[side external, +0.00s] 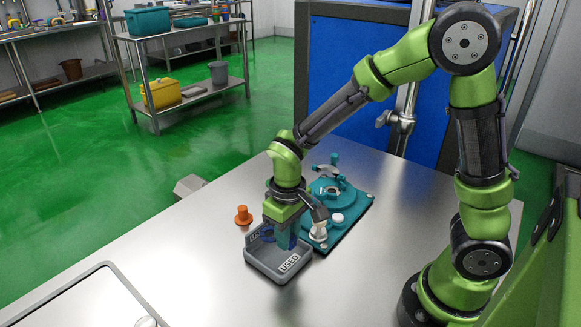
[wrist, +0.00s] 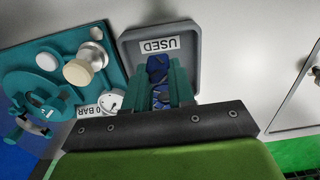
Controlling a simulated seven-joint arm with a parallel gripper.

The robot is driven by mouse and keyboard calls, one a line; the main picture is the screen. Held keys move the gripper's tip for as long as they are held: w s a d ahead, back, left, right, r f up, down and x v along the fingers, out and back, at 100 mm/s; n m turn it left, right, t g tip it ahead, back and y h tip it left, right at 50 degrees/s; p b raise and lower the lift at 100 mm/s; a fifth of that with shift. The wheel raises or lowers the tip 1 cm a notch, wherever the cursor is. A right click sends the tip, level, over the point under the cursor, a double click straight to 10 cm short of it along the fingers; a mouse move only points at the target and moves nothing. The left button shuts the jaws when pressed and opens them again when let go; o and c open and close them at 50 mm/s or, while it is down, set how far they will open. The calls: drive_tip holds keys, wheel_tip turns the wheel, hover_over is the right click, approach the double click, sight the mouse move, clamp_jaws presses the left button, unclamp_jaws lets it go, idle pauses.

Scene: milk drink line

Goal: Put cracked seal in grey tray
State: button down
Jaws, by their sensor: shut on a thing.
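The grey tray (side external: 262,267) stands on the steel table and carries a "USED" label. It also shows in the wrist view (wrist: 190,75). My gripper (side external: 284,238) points down into the tray, its teal fingers (wrist: 160,68) shut on the blue seal (wrist: 159,94). Blue of the seal also shows beside the fingers in the side view (side external: 266,234). The fingers hide part of the seal, and I cannot make out a crack. I cannot tell whether the seal touches the tray floor.
A teal fixture plate (side external: 345,222) with a round housing, a white knob and a gauge stands close beside the tray. An orange plug-like part (side external: 243,216) stands behind the tray. A metal panel (side external: 85,300) lies at the front left. Bare table lies between it and the tray.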

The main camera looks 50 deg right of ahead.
sight(288, 261)
drive_tip(key=shift+f, duration=2.6)
drive_tip(key=c, duration=1)
unclamp_jaws()
drive_tip(key=shift+f, duration=0.15)
drive_tip(key=shift+o, duration=0.2)
wheel_tip(288, 261, up, 12)
drive_tip(key=shift+r, duration=0.25)
drive_tip(key=s+d+r+m+t+y, duration=0.2)
drive_tip(key=s+d+r+m+t, duration=0.2)
drive_tip(key=s+r+t, duration=0.3)
drive_tip(key=v, duration=0.4)
drive_tip(key=shift+a+r, duration=0.25)
drive_tip(key=shift+r, duration=0.05)
drive_tip(key=shift+w, duration=0.2)
